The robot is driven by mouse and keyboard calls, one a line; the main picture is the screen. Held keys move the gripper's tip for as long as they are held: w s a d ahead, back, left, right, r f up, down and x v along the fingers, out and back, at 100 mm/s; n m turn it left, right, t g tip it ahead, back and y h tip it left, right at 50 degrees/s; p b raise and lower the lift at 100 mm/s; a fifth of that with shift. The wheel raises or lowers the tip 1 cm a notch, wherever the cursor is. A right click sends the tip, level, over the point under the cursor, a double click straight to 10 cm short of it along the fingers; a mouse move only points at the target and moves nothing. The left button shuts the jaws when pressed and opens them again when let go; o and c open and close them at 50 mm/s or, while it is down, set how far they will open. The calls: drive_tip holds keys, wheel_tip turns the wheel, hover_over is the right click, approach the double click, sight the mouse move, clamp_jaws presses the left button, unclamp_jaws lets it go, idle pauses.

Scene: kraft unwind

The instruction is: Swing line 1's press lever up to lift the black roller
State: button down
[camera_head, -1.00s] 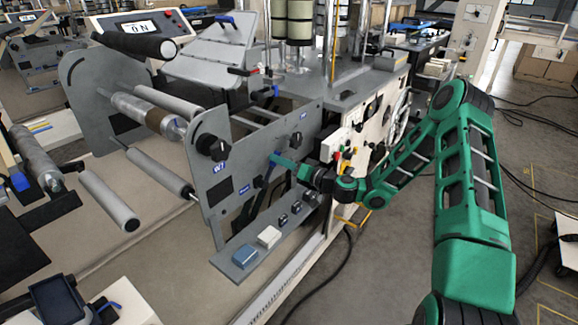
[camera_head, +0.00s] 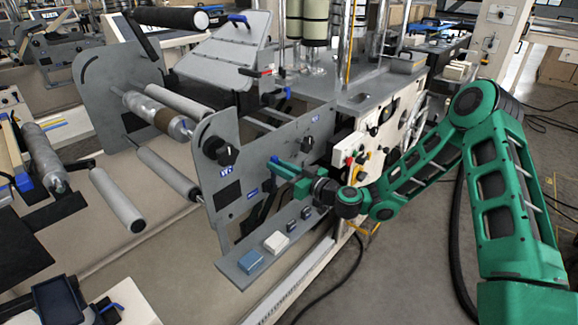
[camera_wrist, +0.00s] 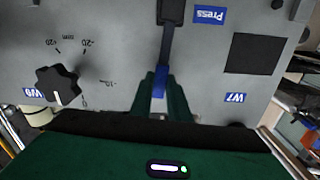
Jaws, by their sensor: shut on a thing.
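The press lever shows in the wrist view as a dark bar with a blue end (camera_wrist: 160,80), beside an upside-down blue "Press" label. My gripper (camera_wrist: 161,86) is shut on that blue end, with one green finger on each side. In the head view my gripper (camera_head: 279,170) reaches the grey side plate (camera_head: 245,152) from the right, and the lever is largely hidden behind it. A black roller (camera_head: 172,17) stands out at the upper left of the machine. I cannot tell from these views how it is linked to the lever.
A black dial knob (camera_wrist: 57,86) sits beside the lever on the plate. Below my gripper is a ledge with a blue block (camera_head: 251,261) and a white block (camera_head: 276,241). Grey rollers (camera_head: 118,200) stick out at left. Open floor lies at lower right.

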drive_tip(key=shift+s+f, duration=0.15)
drive_tip(key=shift+f, duration=0.2)
drive_tip(key=c, duration=1.7)
unclamp_jaws()
drive_tip(key=shift+c, duration=0.2)
drive_tip(key=shift+o, duration=0.3)
drive_tip(key=shift+r, duration=0.15)
drive_tip(key=v, duration=1)
drive_tip(key=shift+d, duration=0.35)
drive_tip(key=shift+s, duration=0.1)
